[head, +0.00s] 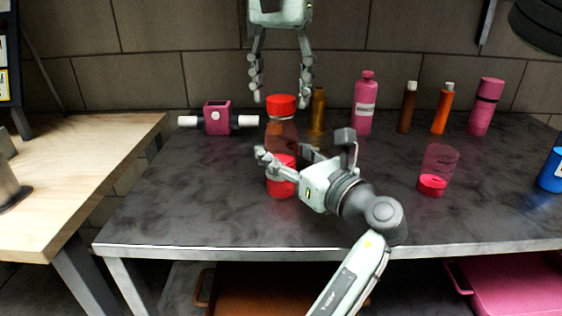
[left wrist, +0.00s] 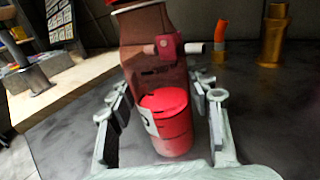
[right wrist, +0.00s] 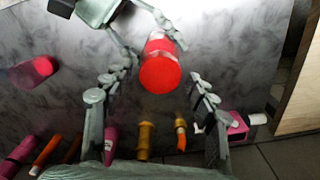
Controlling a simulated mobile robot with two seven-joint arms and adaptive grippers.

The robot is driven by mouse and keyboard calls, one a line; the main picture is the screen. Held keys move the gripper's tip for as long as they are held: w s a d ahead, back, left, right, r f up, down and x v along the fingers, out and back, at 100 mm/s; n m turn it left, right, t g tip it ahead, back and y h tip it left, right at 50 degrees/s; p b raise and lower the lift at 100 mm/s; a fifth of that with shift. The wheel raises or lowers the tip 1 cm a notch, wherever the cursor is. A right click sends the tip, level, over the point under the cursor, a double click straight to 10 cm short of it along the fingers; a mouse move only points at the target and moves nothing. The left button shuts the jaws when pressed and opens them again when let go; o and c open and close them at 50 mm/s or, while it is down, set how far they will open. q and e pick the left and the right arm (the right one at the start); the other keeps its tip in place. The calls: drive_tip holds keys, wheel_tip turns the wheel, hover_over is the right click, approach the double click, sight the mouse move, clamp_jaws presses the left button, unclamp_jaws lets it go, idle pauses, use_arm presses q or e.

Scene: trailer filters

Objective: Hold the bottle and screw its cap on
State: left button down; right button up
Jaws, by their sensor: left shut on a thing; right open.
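The bottle (head: 281,137) is brown and see-through with a red lower part. It stands upright on the dark table. My left gripper (head: 284,159) is shut around its middle; the left wrist view shows the bottle (left wrist: 148,75) between the fingers. The red cap (head: 281,103) sits at the bottle's top, with a pale ring under it; I cannot tell how tight it is. My right gripper (head: 281,92) points down from above, open, its fingers apart on both sides of the cap. In the right wrist view the cap (right wrist: 160,70) lies between the spread fingers, with gaps.
A pink box with white side knobs (head: 217,118) stands left of the bottle. Behind are a gold bottle (head: 318,112), a pink bottle (head: 364,104) and several slim bottles. A pink-red cup (head: 438,167) stands right. The table's front left is clear.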

drive_tip(key=shift+f, duration=0.4)
